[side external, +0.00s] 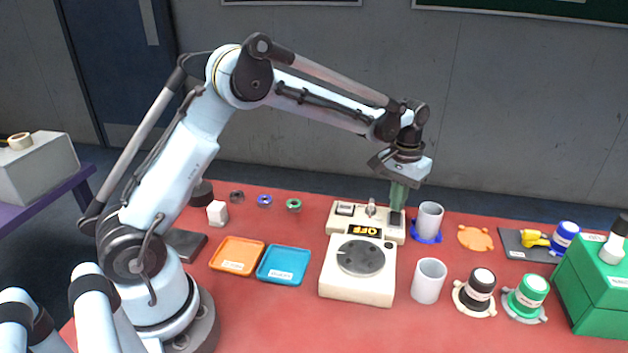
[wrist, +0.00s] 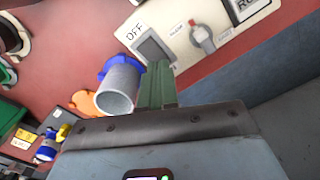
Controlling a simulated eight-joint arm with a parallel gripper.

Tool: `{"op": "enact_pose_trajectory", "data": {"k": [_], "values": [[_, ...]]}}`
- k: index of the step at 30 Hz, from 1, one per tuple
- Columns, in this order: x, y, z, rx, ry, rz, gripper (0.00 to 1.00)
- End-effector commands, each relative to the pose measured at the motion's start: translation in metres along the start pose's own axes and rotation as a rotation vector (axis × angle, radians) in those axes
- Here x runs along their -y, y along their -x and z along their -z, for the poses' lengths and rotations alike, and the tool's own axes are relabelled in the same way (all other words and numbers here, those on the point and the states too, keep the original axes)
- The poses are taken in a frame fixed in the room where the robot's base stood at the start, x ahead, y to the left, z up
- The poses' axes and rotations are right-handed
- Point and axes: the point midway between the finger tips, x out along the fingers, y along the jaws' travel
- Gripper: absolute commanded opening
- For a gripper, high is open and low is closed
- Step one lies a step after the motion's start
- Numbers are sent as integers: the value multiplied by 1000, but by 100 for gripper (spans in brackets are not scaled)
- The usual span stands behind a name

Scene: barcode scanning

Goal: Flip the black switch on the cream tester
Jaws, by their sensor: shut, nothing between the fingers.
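The cream tester (side external: 332,283) stands on the red table, with a raised back panel, a dark round plate and a display reading OFF (side external: 364,230). The black switch (wrist: 152,46) is a dark square rocker in the wrist view, beside a printed OFF label. In the side view it sits at the panel's right end, partly hidden by my fingers. My gripper (side external: 397,208) points down there with its green fingers shut and empty. Its fingertips (wrist: 158,66) are right beside the switch in the wrist view; I cannot tell whether they touch it.
A grey lever knob (wrist: 203,37) is on the same panel. A grey cup on a blue base (side external: 429,220) stands close right of my gripper; another grey cup (side external: 428,281) is in front. Orange (side external: 237,255) and blue (side external: 284,265) trays lie left. A green box (side external: 590,285) is far right.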

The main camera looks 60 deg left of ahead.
Motion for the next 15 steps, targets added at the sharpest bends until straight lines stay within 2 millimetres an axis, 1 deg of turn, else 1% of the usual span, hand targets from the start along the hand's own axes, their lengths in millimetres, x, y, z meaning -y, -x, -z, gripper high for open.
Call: {"op": "enact_pose_trajectory", "data": {"k": [15], "values": [[0,-7,0,0,0,0,0]]}}
